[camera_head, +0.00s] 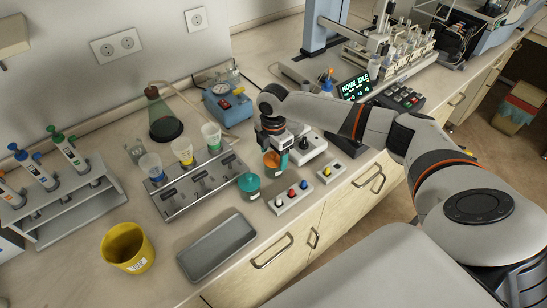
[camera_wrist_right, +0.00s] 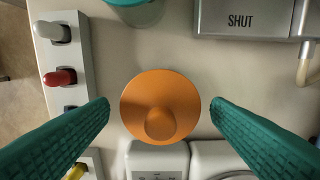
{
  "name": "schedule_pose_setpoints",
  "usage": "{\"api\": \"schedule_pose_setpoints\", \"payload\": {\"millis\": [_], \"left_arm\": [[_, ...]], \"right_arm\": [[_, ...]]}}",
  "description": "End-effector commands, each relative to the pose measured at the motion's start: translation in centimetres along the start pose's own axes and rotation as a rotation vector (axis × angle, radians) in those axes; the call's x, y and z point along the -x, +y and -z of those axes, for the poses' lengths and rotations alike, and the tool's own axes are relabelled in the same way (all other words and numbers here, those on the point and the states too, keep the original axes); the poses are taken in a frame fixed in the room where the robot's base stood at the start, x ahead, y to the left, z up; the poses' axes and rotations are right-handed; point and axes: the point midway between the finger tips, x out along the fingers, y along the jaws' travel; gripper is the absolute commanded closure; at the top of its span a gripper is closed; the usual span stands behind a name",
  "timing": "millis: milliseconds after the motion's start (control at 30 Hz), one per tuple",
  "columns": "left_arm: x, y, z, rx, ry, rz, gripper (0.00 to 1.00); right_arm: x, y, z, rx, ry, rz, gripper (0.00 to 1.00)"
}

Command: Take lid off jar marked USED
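A jar with an orange lid (camera_head: 271,160) stands on the bench beside a second jar with a teal lid (camera_head: 249,182). No USED marking is readable on either jar. My right gripper (camera_head: 274,150) points down over the orange-lidded jar. In the right wrist view the orange lid (camera_wrist_right: 160,105), with its round knob, lies between the two green fingers of my right gripper (camera_wrist_right: 160,117). The fingers are open, with a gap on each side of the lid. Part of the teal lid (camera_wrist_right: 130,3) shows at the top edge. My left gripper is not in view.
A box with coloured knobs (camera_head: 291,199) stands close in front of the jars. A metal rack with cups (camera_head: 190,188) is to the left. A grey tray (camera_head: 217,246) and a yellow tub (camera_head: 128,248) stand farther left. A SHUT-marked metal part (camera_wrist_right: 245,20) is near the lid.

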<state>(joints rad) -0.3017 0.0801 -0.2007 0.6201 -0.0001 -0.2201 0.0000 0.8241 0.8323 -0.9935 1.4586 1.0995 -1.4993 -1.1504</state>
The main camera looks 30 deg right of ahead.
Motion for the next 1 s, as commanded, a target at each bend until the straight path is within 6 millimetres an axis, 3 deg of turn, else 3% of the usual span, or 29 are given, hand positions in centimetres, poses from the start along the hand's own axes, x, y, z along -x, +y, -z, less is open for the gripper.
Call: {"api": "schedule_pose_setpoints", "payload": {"millis": [33,233,633,1000], "left_arm": [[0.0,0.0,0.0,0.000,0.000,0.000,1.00],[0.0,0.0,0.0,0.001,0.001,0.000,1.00],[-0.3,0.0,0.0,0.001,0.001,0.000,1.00],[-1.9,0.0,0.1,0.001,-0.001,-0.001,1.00]], "right_arm": [[0.0,0.0,0.0,0.000,0.000,0.000,0.36],[0.1,0.0,0.0,0.000,0.000,0.000,0.67],[0.7,-0.1,0.0,0.000,0.000,0.002,0.67],[7.6,-0.1,0.1,0.000,0.000,0.004,0.67]]}}
